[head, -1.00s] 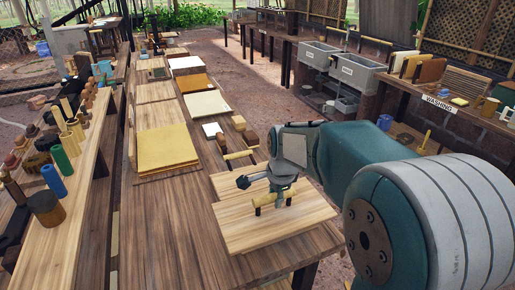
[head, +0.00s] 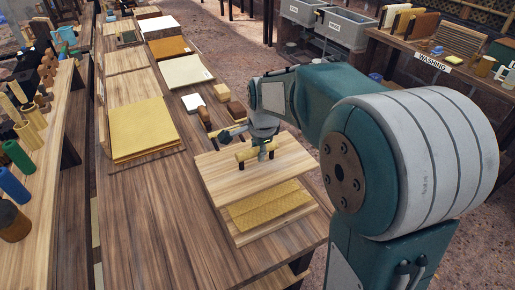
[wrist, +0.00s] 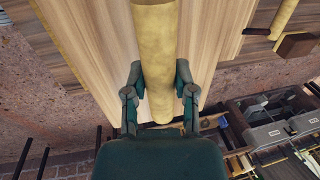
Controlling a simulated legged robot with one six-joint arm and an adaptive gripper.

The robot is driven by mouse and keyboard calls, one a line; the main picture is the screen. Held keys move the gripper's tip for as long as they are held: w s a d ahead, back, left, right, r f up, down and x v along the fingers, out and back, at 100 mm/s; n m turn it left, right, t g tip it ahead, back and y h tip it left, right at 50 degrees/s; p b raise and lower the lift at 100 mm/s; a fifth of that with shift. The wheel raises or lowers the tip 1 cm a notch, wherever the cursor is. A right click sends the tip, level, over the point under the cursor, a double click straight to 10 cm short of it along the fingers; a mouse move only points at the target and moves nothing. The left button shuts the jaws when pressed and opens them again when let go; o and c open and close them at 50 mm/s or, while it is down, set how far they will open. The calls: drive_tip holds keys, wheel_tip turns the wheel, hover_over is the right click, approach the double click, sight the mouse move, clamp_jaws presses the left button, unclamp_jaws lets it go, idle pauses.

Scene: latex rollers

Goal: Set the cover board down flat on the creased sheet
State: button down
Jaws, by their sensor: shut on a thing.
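The cover board (head: 222,177) is a pale wooden panel with a round, yellowish handle (head: 241,157) on top. My gripper (head: 262,150) is shut on this handle. In the wrist view my gripper (wrist: 159,76) has a finger on each side of the handle (wrist: 155,35), with the board's wood (wrist: 110,35) behind it. The creased sheet (head: 268,204) is yellow and lies on a pale lower board (head: 278,229) on the table. The cover board appears raised over the sheet's far part, whose near part shows. The gap's height is hard to judge.
A yellow sheet stack (head: 140,128) lies to the left on the wooden table (head: 150,220). A brown-handled tool (head: 204,118) and small blocks (head: 222,93) lie behind the cover board. The table's near left is clear.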

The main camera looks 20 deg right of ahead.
sight(258, 171)
drive_tip(key=shift+f, duration=3.95)
drive_tip(key=shift+f, duration=0.25)
drive_tip(key=shift+c, duration=1.8)
unclamp_jaws()
drive_tip(key=r, duration=0.4)
drive_tip(key=s+r, duration=0.1)
drive_tip(key=r, duration=0.2)
drive_tip(key=s+r, duration=0.1)
drive_tip(key=r, duration=0.3)
drive_tip(key=shift+s+d+r, duration=0.15)
drive_tip(key=shift+r, duration=0.2)
drive_tip(key=s+r+n+t, duration=0.1)
drive_tip(key=s+r+n, duration=0.1)
drive_tip(key=s+n, duration=0.6)
drive_tip(key=s+r+n+t, duration=0.1)
drive_tip(key=s+n+t, duration=0.1)
drive_tip(key=s+n, duration=0.5)
drive_tip(key=s, duration=0.6)
drive_tip(key=shift+a+r+n, duration=0.35)
drive_tip(key=shift+r+n, duration=0.05)
